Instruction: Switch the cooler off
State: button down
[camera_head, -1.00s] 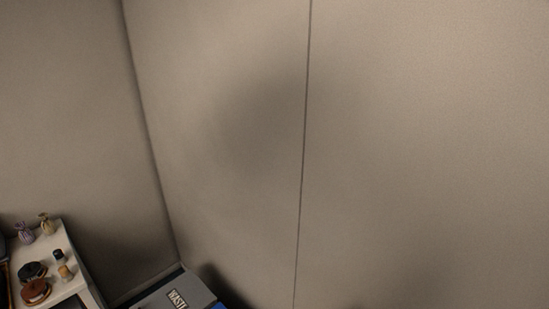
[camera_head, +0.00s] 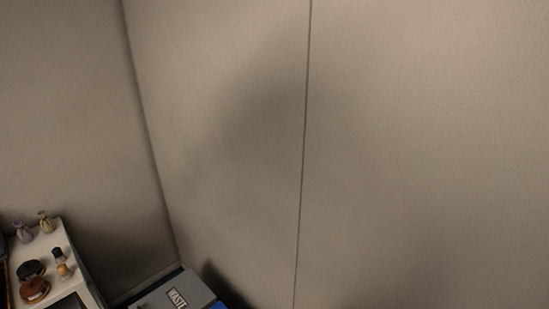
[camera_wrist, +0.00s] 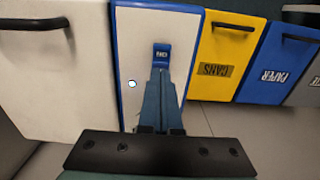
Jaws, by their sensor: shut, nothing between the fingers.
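In the wrist view, the cooler shows as a white panel (camera_wrist: 133,48) with a blue frame. A small blue switch (camera_wrist: 161,56) with a white label, which seems to read ON upside down, sits on this panel. A small round white spot (camera_wrist: 132,84) is on the panel beside the fingers. My gripper (camera_wrist: 160,72) is shut and empty, its fingertips at the near edge of the switch in the picture. I cannot tell if they touch it. The cooler and my gripper are out of the head view.
A yellow CANS bin (camera_wrist: 223,45) and a blue PAPER bin (camera_wrist: 276,62) stand to the right. A white unit with a black handle (camera_wrist: 35,23) is at the left. The head view shows walls, a grey WASTE bin (camera_head: 160,294) and a laden white counter (camera_head: 47,242).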

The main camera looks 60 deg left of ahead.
jog(key=shift+f, duration=0.25)
jog(key=shift+r, duration=0.1)
notch_tip(320, 180, up, 7)
jog(key=p, duration=0.7)
dwell(0.6)
